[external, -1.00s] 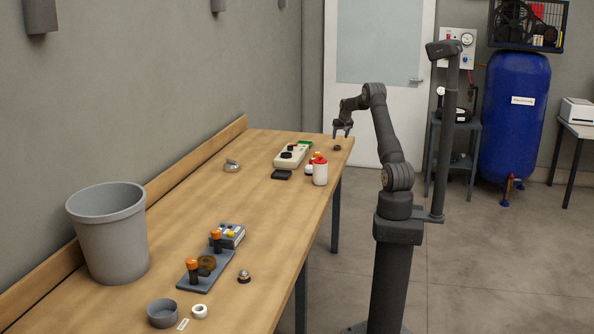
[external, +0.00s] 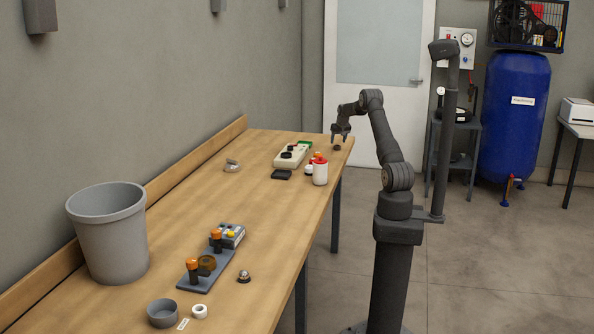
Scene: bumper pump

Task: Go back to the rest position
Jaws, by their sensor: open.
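My gripper (external: 340,138) is open and points down over the far right end of the wooden table. A small dark round thing (external: 337,148) sits on the table just below its fingertips. I cannot tell whether the fingers touch it. My arm reaches up from its column and bends down at the wrist.
The wooden table (external: 215,190) carries a white bottle (external: 320,172), a beige device with dark knobs (external: 291,156), a grey bin (external: 108,230), a grey-blue plate with orange-topped posts (external: 206,270) and a small bell (external: 244,276). The table's middle is mostly clear.

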